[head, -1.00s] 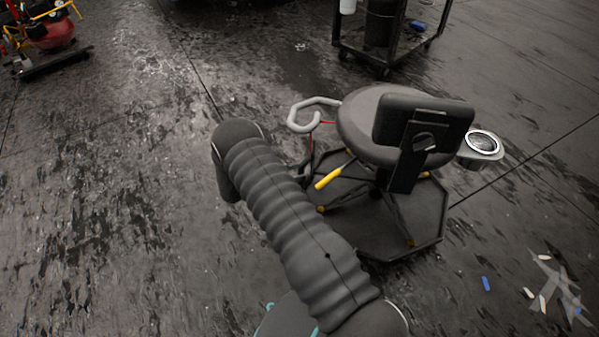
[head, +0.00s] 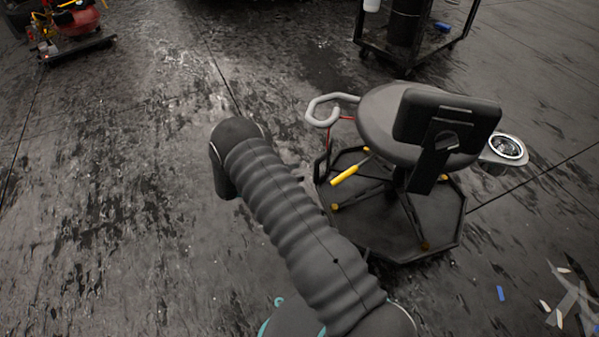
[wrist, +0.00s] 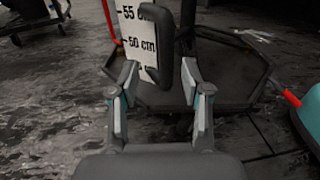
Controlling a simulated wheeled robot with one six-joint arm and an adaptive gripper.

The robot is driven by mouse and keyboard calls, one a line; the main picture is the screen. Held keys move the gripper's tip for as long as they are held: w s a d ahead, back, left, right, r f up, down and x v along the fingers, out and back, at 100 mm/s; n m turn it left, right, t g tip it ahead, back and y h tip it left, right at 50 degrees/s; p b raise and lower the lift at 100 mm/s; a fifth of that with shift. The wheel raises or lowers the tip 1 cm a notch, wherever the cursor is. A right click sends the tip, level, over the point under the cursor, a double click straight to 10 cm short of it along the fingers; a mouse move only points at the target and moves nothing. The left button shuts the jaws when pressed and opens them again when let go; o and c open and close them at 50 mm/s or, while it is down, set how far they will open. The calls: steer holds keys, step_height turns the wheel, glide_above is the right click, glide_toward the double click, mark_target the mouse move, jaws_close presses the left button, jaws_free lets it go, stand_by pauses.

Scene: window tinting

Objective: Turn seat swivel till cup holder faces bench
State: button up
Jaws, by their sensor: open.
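The swivel seat has a round dark cushion (head: 375,115) and a black backrest (head: 450,118). It stands on a black angular base plate (head: 385,228) right of my arm in the head view. The cup holder (head: 506,148), a metal ring, sticks out on the seat's right side. A grey looped handle (head: 325,112) sticks out on its left. A yellow-gripped lever (head: 345,175) is below. My gripper (wrist: 160,80) is open in the wrist view. A dark upright piece (wrist: 156,45) shows between its fingers; contact cannot be told. The head view hides my gripper behind my arm.
A dark wheeled cart (head: 405,58) stands behind the seat; I cannot identify a bench. A red machine (head: 80,20) is at top left. A white centimetre scale (wrist: 135,38) is behind the dark piece. Small scraps (head: 500,293) lie at lower right. Floor at left is clear.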

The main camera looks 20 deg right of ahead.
steer(key=a+b, duration=0.2)
steer(key=a, duration=0.6)
steer(key=shift+s+b, duration=0.2)
steer(key=shift+b, duration=0.15)
stand_by(0.4)
stand_by(0.4)
